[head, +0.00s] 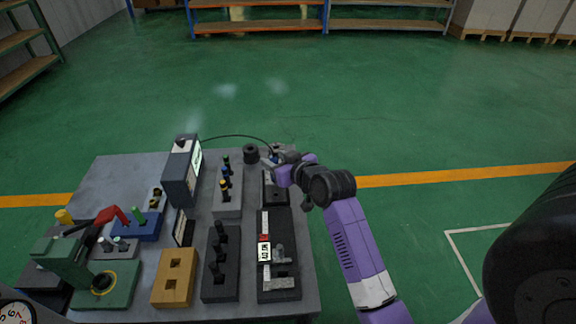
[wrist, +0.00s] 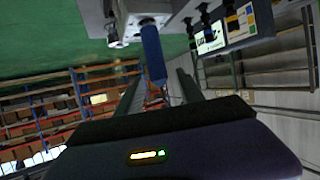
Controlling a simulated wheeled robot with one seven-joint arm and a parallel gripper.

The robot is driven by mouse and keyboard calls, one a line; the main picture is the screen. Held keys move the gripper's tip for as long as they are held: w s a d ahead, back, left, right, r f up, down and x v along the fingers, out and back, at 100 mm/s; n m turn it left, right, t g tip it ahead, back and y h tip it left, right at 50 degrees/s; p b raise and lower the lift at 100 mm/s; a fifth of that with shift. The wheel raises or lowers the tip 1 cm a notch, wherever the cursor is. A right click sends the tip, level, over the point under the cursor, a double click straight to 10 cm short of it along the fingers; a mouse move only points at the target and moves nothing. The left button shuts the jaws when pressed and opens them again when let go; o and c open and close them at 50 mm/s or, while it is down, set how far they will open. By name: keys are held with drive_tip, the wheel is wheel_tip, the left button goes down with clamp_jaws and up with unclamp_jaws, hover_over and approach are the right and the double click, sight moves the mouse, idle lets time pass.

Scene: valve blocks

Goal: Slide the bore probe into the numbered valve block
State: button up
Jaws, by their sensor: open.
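My gripper (head: 280,160) is at the far right of the grey workbench, above a small dark block with a light part (head: 275,188). In the wrist view the gripper (wrist: 158,88) is open. A blue cylinder with a metal collar, which looks like the bore probe (wrist: 153,55), points down between the two fingers and meets a pale metal block (wrist: 143,12) at its far end. I cannot tell whether a finger touches it. A thin cable runs from the grey instrument box (head: 181,172) towards my gripper. I cannot read a number on any block.
Several fixtures crowd the bench (head: 120,170): a yellow two-hole block (head: 175,278), a black block with pegs (head: 220,265), a long black fixture (head: 280,290), a green press (head: 62,262) and a round black part (head: 251,154). The floor beyond the bench is clear.

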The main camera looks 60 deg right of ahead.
drive_tip(key=v, duration=0.8)
drive_tip(key=s+a+f+n+t+y, duration=0.1)
drive_tip(key=s+a+f, duration=0.2)
drive_tip(key=a, duration=0.6)
drive_tip(key=s+a+f+n+y, duration=0.1)
drive_tip(key=s+a+f+n, duration=0.2)
drive_tip(key=a, duration=0.5)
drive_tip(key=s+a+r+n+t+y, duration=0.1)
drive_tip(key=s+a+r+y, duration=0.1)
drive_tip(key=s+a, duration=0.5)
drive_tip(key=s+a+r+n+t+y, duration=0.1)
drive_tip(key=s+a+r+y, duration=0.2)
drive_tip(key=s+a, duration=0.3)
drive_tip(key=shift+s+a+b, duration=0.3)
drive_tip(key=shift+s+a, duration=0.1)
drive_tip(key=shift+a, duration=0.25)
